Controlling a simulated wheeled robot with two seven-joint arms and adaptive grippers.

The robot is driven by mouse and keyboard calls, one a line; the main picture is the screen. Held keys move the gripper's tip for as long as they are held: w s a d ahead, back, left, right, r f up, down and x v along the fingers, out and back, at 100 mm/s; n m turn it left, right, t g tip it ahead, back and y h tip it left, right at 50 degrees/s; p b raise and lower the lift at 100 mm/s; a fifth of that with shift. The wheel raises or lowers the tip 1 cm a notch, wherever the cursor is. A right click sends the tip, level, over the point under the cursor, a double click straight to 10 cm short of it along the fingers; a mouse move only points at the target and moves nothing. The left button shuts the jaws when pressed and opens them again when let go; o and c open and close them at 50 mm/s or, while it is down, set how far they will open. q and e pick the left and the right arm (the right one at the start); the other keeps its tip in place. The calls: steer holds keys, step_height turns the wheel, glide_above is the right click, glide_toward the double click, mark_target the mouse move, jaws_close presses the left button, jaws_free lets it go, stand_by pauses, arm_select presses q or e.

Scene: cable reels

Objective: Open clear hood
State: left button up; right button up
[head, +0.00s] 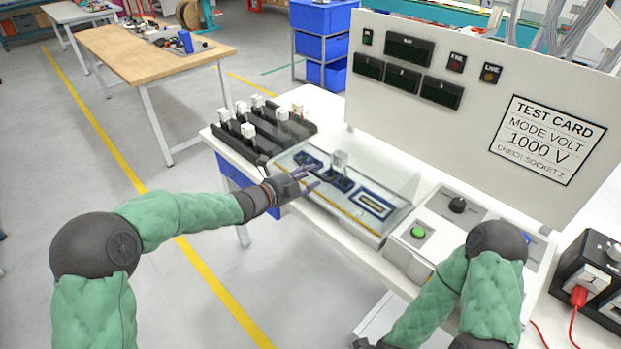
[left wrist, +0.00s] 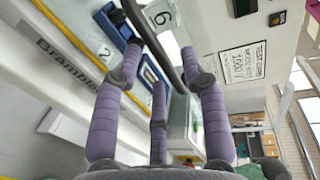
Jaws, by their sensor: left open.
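The clear hood (head: 395,178) is a see-through cover lying down over the test bay on the white bench, with a yellow strip along its front edge. Dark blue sockets and a small white-topped part show through it. My left gripper (head: 307,182) is at the hood's front left, its fingers open. In the left wrist view the purple fingers (left wrist: 160,80) are spread, and a dark curved bar (left wrist: 151,42) passes between them; I cannot tell whether they touch it. My right arm is bent at the lower right, its hand mostly cut off by the bottom edge.
A black rack (head: 262,132) with several white-topped parts stands left of the hood. A green button (head: 417,232) and a black knob (head: 457,205) are to its right. The upright panel (head: 480,110) with a test card rises behind.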

arm_select(q)
steer(key=shift+w+d+f, duration=0.15)
steer(key=shift+w+d, duration=0.35)
jaws_close()
